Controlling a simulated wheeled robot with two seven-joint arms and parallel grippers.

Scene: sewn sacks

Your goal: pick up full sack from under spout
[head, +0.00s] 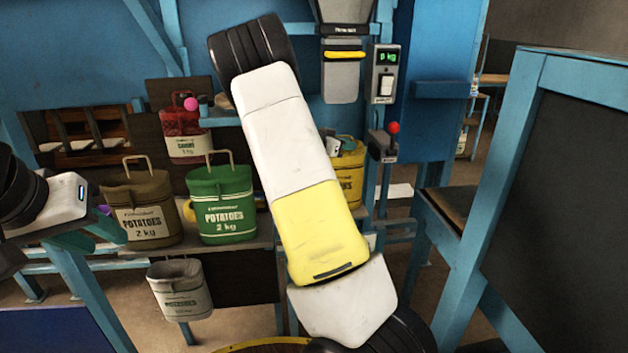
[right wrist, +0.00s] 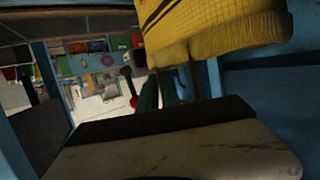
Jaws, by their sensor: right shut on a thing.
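A yellow sack (head: 351,172) stands below the grey spout (head: 341,85) in the head view, partly hidden behind my right arm. In the right wrist view the yellow sack (right wrist: 215,30) fills the upper right, with dark stripes on it. My right gripper (head: 332,145) is at the sack's upper left side, mostly hidden behind my arm, and is shut on it.
Brown (head: 148,205) and green (head: 221,203) potato sacks stand on a shelf, with a red sack (head: 185,135) behind. A white sack (head: 180,290) is lower down. A display (head: 385,58) and red-knobbed lever (head: 390,135) are right of the spout. A blue-framed dark panel (head: 560,200) blocks the right.

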